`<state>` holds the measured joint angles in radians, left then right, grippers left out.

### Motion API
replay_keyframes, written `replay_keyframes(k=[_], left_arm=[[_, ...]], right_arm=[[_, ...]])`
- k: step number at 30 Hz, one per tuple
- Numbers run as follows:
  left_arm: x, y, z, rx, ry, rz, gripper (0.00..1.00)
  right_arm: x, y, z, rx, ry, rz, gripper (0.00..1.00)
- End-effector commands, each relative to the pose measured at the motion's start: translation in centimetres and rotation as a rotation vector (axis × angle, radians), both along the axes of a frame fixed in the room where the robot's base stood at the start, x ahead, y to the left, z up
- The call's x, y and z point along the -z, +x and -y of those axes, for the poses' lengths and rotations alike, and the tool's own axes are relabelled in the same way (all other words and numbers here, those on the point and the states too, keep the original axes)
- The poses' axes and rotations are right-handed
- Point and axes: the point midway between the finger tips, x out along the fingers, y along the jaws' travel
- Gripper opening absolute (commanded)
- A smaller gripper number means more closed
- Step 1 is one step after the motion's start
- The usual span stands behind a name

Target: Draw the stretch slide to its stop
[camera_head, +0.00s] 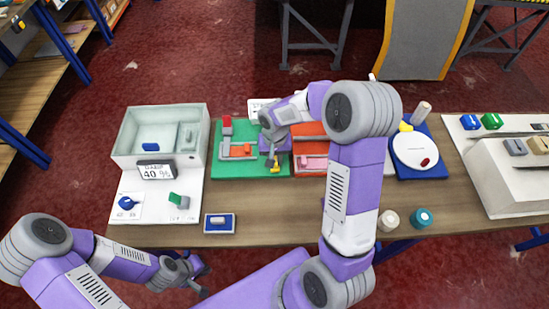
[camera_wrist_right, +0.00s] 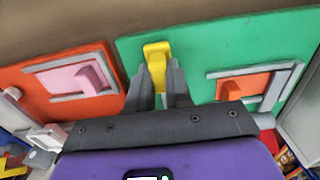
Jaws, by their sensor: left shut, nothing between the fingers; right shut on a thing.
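A green board (camera_head: 222,158) lies on the table with a yellow handle (camera_head: 275,169) near its right edge. My right gripper (camera_head: 273,160) reaches down to it. In the right wrist view the gripper's fingers (camera_wrist_right: 157,75) are shut on the yellow handle (camera_wrist_right: 157,52). An orange block (camera_head: 240,150) in a grey frame and a red block (camera_head: 227,122) are also on the green board. I cannot tell which part is named the stretch slide. My left gripper (camera_head: 203,285) is shut and empty, low in front of the table.
A red-orange board (camera_head: 310,130) with a pink block (camera_head: 313,162) lies right of the green board. A white station with a scale display (camera_head: 157,170) stands left. A blue board with a white disc (camera_head: 415,150) is right. A small blue tray (camera_head: 220,223) and two jars lie in front.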

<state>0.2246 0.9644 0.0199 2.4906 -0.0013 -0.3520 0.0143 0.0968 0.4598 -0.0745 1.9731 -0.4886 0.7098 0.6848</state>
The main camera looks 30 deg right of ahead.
Motion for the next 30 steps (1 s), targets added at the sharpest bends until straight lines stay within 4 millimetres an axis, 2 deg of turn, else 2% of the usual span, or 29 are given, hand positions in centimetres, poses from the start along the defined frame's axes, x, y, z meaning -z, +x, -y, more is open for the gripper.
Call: replay_keyframes(k=[1,5,14,15,19,20,30], left_arm=[[0.0,0.0,0.0,0.001,-0.001,0.001,0.0],[0.0,0.0,0.0,0.0,0.0,0.0,0.0],[0.0,0.0,0.0,-0.001,0.0,0.0,0.0],[0.0,0.0,0.0,-0.001,0.0,0.0,0.0],[0.0,0.0,0.0,0.0,0.0,0.0,0.0],[0.0,0.0,0.0,0.0,0.0,0.0,0.0],[0.0,0.0,0.0,0.0,0.0,0.0,0.0]], right_arm=[[0.2,-0.5,0.9,0.003,-0.001,-0.005,0.0],[0.2,-1.1,2.0,-0.005,0.0,-0.006,0.0],[0.3,-1.4,2.5,-0.003,-0.002,-0.009,0.0],[0.3,-1.5,2.6,-0.003,-0.003,-0.009,0.22],[0.3,-1.5,2.5,-0.003,-0.003,-0.01,0.42],[0.3,-1.5,2.5,-0.003,-0.002,-0.01,0.45],[0.1,-1.4,2.4,-0.004,-0.001,-0.009,0.45]])
